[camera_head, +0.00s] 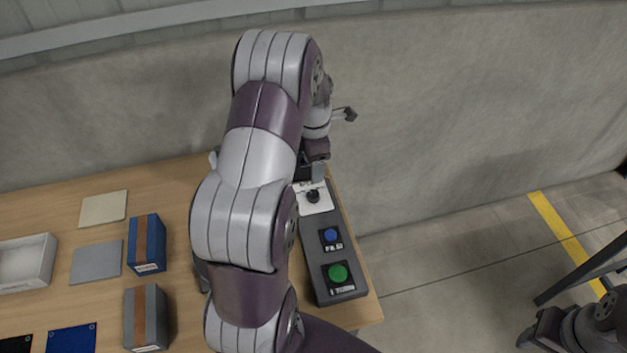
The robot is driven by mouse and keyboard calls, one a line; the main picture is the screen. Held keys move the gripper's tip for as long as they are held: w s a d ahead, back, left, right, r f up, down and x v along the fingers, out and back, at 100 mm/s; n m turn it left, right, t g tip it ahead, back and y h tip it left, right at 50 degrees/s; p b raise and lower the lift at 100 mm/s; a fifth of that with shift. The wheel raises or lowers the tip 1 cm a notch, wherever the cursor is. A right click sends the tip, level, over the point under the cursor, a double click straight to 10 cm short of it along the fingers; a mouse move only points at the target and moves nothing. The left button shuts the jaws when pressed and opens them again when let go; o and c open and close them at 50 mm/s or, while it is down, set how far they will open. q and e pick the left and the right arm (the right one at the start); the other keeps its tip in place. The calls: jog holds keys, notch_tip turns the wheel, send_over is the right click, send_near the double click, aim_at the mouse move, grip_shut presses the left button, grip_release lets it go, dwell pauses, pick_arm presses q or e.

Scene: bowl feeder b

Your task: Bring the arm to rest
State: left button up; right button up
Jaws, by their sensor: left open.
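My left arm (243,214) reaches up through the middle of the head view. My left gripper (311,172) is at its far end, above the back end of the dark grey control panel (319,239). Its jaws are open and mostly hidden behind the arm; I see nothing held in them. I cannot tell whether it touches the panel. Part of my right arm (595,327) shows at the bottom right corner; its gripper's fingers do not show.
Blue (147,243) and grey (146,317) striped boxes, flat pads and a white tray (49,262) lie left on the wooden table (168,190). A wall (450,110) stands behind.

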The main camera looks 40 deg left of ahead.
pick_arm(q)
jog(key=shift+r, duration=0.95)
jog(key=s+d+r+m, duration=0.1)
jog(key=s+d+m, duration=0.3)
jog(key=m, duration=0.5)
jog(key=s+d+r+m+t, duration=0.1)
jog(key=s+d+m, duration=0.3)
jog(key=d+m, duration=0.4)
jog(key=s+d+r+m, duration=0.1)
jog(key=s+d+m, duration=0.3)
jog(key=m, duration=0.7)
jog(key=shift+s+d+r+m, duration=0.25)
jog(key=shift+s+d+m, duration=0.1)
jog(key=shift+d, duration=0.7)
jog(key=shift+s, duration=0.1)
